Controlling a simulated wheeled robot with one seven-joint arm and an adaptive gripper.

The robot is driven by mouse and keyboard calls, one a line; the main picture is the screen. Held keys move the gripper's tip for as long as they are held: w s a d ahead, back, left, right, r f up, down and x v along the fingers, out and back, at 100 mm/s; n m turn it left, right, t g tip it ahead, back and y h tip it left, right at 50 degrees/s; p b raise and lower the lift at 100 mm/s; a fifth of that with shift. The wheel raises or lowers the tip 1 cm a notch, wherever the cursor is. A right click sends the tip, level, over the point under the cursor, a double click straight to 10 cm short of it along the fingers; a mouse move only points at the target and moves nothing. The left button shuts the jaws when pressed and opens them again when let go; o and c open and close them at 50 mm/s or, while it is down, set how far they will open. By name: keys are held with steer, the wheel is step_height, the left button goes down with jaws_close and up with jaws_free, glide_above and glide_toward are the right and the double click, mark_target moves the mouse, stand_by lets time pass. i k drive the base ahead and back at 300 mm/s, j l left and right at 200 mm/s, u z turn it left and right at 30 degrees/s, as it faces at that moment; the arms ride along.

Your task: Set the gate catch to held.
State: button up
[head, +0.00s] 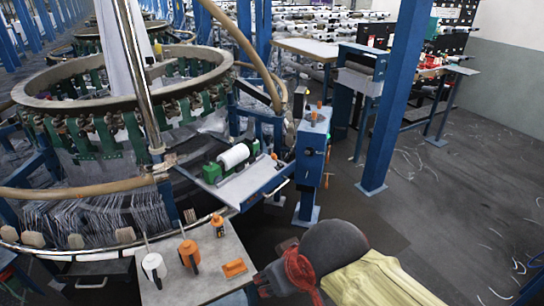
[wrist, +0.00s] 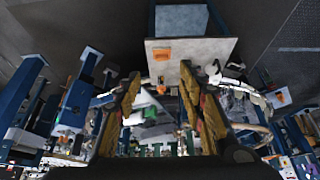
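I cannot make out for sure which part is the gate catch. A blue control post (head: 312,145) stands right of the loom, with orange knobs (head: 314,116) on top and a small orange-tipped lever (head: 326,180) on its side. Left of it, a pale tray-like plate (head: 262,180) at the loom's edge carries a white roll (head: 233,156) beside green blocks. My gripper (head: 268,282) is low in the head view, right of the small table and apart from the post. In the wrist view my gripper (wrist: 160,80) has its two fingers spread, with nothing between them.
The circular loom (head: 125,95) fills the left. A blue column (head: 400,90) stands right; dark floor (head: 440,220) there is open.

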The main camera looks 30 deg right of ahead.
mark_target(274, 156)
steer(key=l, duration=0.55)
steer(key=i+l, duration=0.15)
steer(key=l, duration=0.35)
steer(key=i+l, duration=0.15)
steer(key=l, duration=0.2)
steer(key=i+l, duration=0.2)
steer(key=l, duration=0.15)
steer(key=i+l, duration=0.15)
steer(key=l, duration=0.15)
steer(key=i+l, duration=0.2)
steer(key=l, duration=0.15)
steer(key=i+j, duration=0.25)
steer(key=i, duration=0.25)
steer(key=i+j, duration=0.2)
steer(key=i, duration=0.3)
